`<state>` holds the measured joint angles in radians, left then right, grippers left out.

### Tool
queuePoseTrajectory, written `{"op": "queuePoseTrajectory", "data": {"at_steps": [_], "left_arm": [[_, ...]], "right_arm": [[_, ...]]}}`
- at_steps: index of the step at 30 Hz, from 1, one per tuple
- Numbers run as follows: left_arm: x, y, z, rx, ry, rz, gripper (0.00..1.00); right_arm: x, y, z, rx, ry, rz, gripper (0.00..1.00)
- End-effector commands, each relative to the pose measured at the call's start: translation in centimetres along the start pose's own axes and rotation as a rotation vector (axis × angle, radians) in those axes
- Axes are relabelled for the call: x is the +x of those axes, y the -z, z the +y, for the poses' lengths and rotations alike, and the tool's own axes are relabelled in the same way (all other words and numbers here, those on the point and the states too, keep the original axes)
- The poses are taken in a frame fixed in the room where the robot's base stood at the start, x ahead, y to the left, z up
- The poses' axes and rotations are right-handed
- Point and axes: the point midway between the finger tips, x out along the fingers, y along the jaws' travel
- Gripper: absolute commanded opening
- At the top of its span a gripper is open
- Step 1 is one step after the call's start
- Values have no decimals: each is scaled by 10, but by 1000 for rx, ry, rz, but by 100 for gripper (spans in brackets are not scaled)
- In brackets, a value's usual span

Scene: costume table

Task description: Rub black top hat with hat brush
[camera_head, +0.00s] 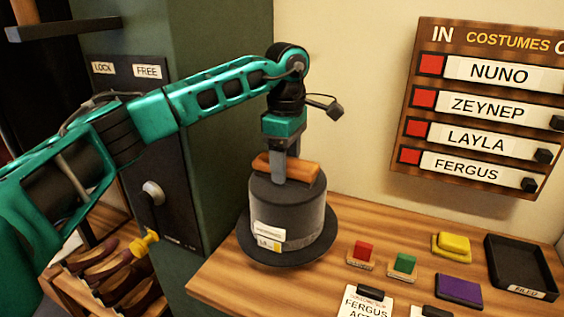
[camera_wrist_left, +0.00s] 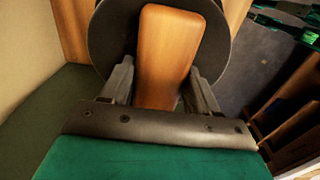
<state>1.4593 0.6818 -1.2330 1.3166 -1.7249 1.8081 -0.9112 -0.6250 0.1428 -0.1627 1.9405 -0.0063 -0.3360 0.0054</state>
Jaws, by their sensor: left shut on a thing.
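The black top hat (camera_head: 303,219) stands upright, brim down, on the left part of the wooden table, with a pale label on its side. In the left wrist view its dark edge (camera_wrist_left: 112,48) shows behind the brush. The hat brush (camera_head: 309,171) has an orange-brown wooden back and lies across the top of the hat; it also shows in the left wrist view (camera_wrist_left: 167,60). My left gripper (camera_head: 291,172) comes down from above and is shut on the brush. Bristles and their exact contact with the hat are hidden. My right gripper is not in view.
Red (camera_head: 363,250) and green (camera_head: 403,263) stamps, a yellow block (camera_head: 452,245), a purple pad (camera_head: 459,289) and a black tray (camera_head: 521,268) lie to the right. A green cabinet (camera_head: 222,150) stands left of the table. A name board (camera_head: 480,180) hangs on the wall.

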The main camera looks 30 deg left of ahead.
Motion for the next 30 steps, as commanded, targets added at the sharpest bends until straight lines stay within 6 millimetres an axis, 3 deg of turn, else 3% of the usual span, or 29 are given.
{"op": "queuePoseTrajectory", "data": {"at_steps": [18,25,30], "left_arm": [[-1,0,41,0,-1,0,35],[1,0,40,1,-1,0,35],[2,1,26,2,0,-1,35]], "right_arm": [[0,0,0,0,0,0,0],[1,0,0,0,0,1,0],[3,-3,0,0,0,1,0]]}}
